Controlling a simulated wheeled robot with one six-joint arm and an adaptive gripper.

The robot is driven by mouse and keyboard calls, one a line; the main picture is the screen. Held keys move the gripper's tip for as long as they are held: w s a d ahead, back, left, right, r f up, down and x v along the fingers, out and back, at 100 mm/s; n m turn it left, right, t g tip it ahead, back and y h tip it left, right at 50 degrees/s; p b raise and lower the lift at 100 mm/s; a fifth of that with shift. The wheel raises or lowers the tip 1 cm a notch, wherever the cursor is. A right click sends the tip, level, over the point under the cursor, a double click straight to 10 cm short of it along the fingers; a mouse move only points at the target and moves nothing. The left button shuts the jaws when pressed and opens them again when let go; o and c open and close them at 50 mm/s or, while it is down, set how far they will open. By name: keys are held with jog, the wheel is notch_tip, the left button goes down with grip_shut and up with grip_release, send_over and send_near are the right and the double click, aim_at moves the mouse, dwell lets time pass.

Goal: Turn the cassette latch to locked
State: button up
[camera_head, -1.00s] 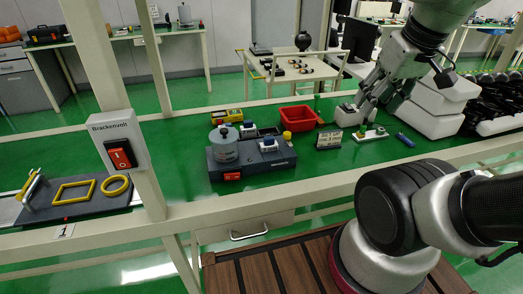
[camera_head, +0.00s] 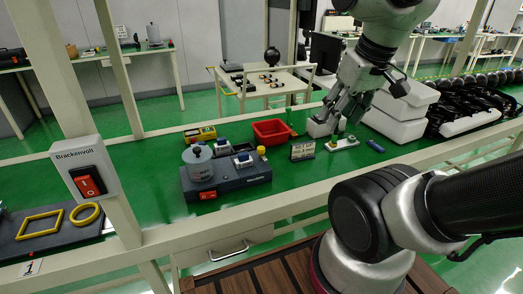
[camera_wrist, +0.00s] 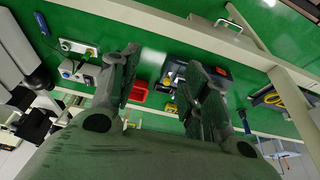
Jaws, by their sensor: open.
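A dark grey device (camera_head: 235,180) stands on the green bench, with a grey cylinder (camera_head: 198,163), a red switch (camera_head: 208,194), small blue-and-white modules (camera_head: 243,160) and a yellow knob (camera_head: 261,151). I cannot tell which part is the cassette latch. My gripper (camera_head: 343,118) is open and empty, above the bench to the right of the device, over a small light box (camera_head: 319,127) and a white plate with coloured buttons (camera_head: 342,143). In the wrist view, my gripper (camera_wrist: 163,60) has its fingers apart. The device (camera_wrist: 215,75) is partly hidden behind one finger.
A small sign (camera_head: 302,150) and a red bin (camera_head: 271,131) stand between the device and my gripper. A blue object (camera_head: 375,146) lies right of the plate. White boxes (camera_head: 397,120) are stacked further right. A frame post with a Brackenvolt switch (camera_head: 86,180) stands at left.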

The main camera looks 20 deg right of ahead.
jog(key=w+a+f+n+g, duration=0.2)
jog(key=w+a+f+g, duration=0.15)
jog(key=w+f, duration=0.35)
jog(key=n, duration=1.1)
send_over(261, 148)
jog(key=s, duration=0.1)
jog(key=shift+g, duration=0.25)
notch_tip(261, 148, down, 8)
jog(key=shift+f, duration=0.1)
jog(key=shift+w+r+n, duration=0.2)
jog(key=shift+w+n, duration=0.2)
jog(key=shift+n, duration=0.8)
jog(key=shift+f+n, duration=0.15)
jog(key=shift+n, duration=0.15)
jog(key=f, duration=0.7)
jog(key=shift+w+f, duration=0.2)
jog(key=shift+f, duration=0.05)
